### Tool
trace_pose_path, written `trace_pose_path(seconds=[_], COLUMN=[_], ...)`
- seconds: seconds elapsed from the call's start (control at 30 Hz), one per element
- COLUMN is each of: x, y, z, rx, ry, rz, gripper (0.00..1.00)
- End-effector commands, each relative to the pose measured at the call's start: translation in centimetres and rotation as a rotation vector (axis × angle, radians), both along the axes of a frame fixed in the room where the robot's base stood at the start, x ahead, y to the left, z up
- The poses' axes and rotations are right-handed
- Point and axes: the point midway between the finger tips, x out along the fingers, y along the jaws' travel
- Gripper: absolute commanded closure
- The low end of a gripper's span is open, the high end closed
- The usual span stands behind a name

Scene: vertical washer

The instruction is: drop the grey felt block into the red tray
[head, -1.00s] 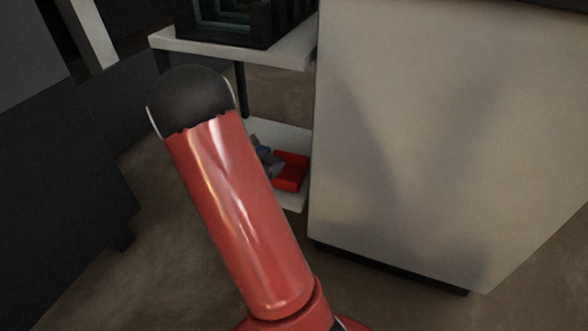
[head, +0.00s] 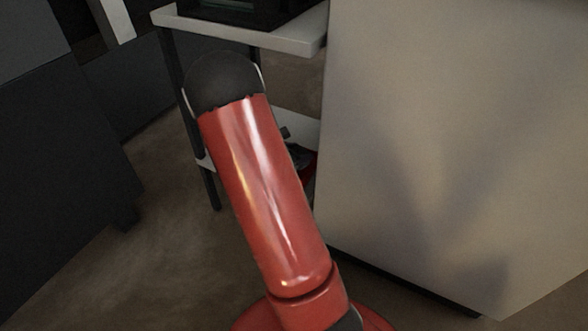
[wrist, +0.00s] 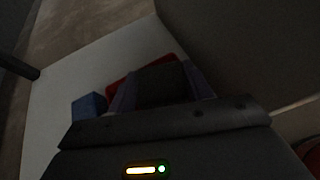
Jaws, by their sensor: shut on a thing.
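In the wrist view my gripper (wrist: 160,88) is shut on a dark block, the grey felt block (wrist: 161,86), held between its two fingers. The red tray (wrist: 116,88) shows as a red edge behind and beside the block; the rest of it is hidden by the block and fingers. I cannot tell the height of the block over the tray. In the head view only a red sliver of the tray (head: 308,164) shows between my red arm and the pale cabinet. My gripper cannot be clearly made out there.
The tray is on a white lower shelf (wrist: 60,92), with a blue block (wrist: 88,106) at left. An upper shelf (head: 290,35) bears a dark crate (head: 240,12). A large pale cabinet (head: 450,150) stands close at right. A shelf leg (head: 184,110) stands at left.

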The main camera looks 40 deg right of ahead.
Motion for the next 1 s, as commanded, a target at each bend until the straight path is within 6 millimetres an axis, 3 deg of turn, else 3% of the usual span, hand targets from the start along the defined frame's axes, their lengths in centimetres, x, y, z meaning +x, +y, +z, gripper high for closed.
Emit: trace_pose_path(seconds=[0.37,0.4,0.6,0.87,1.0], x=[0.0,0.0,0.0,0.0,-0.1], y=[0.0,0.0,0.0,0.1,1.4], z=[-0.5,-0.5,-0.5,-0.5,0.2], rx=[0.000,0.000,0.000,0.000,0.000], ry=[0.000,0.000,0.000,0.000,-0.002], rz=[0.000,0.000,0.000,0.001,0.001], gripper=[0.72,0.47,0.24,0.24,0.24])
